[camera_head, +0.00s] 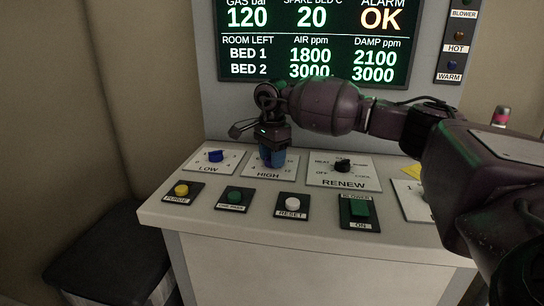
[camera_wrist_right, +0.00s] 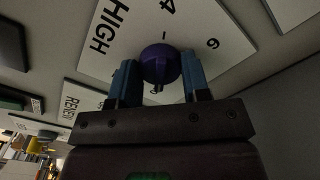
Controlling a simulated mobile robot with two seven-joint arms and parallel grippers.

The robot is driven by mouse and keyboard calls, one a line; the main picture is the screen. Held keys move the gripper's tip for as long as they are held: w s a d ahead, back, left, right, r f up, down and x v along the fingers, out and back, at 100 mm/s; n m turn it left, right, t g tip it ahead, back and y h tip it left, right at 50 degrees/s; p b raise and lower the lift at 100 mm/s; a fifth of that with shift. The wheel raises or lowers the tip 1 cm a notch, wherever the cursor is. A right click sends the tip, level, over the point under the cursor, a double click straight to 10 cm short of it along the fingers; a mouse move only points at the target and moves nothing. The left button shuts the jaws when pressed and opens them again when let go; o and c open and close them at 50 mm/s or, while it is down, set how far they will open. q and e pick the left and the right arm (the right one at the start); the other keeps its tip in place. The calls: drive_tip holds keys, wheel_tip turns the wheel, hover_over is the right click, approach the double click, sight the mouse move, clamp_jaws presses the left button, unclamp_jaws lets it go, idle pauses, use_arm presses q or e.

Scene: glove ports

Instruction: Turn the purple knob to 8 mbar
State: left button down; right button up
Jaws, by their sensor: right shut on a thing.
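The purple knob (camera_wrist_right: 160,64) sits on the white HIGH dial plate (camera_wrist_right: 212,30), between the blue fingers of my right gripper (camera_wrist_right: 158,82) in the right wrist view. The fingers are closed on its two sides. The numbers 4 and 6 show on the plate near it; the knob's pointer direction is hard to tell. In the head view my right gripper (camera_head: 272,158) reaches down over the HIGH plate (camera_head: 268,174) and hides the knob. My left gripper is not in view.
The blue LOW knob (camera_head: 215,155) is left of the HIGH plate, and the black RENEW knob (camera_head: 343,165) is right. In front are the yellow PURGE button (camera_head: 181,190), a green button (camera_head: 235,196), the white RESET button (camera_head: 292,203) and a green BLOWER switch (camera_head: 360,208). The display (camera_head: 312,45) stands behind.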

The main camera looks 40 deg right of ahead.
drive_tip(key=n, duration=0.3)
drive_tip(key=shift+f+n+b, duration=0.1)
drive_tip(key=shift+n+b, duration=0.2)
drive_tip(key=n, duration=0.3)
drive_tip(key=shift+n+b, duration=0.3)
drive_tip(key=shift+b, duration=0.1)
drive_tip(key=n, duration=0.3)
drive_tip(key=shift+b, duration=0.3)
drive_tip(key=shift+n, duration=0.6)
drive_tip(key=o, duration=0.9)
drive_tip(key=shift+r, duration=0.25)
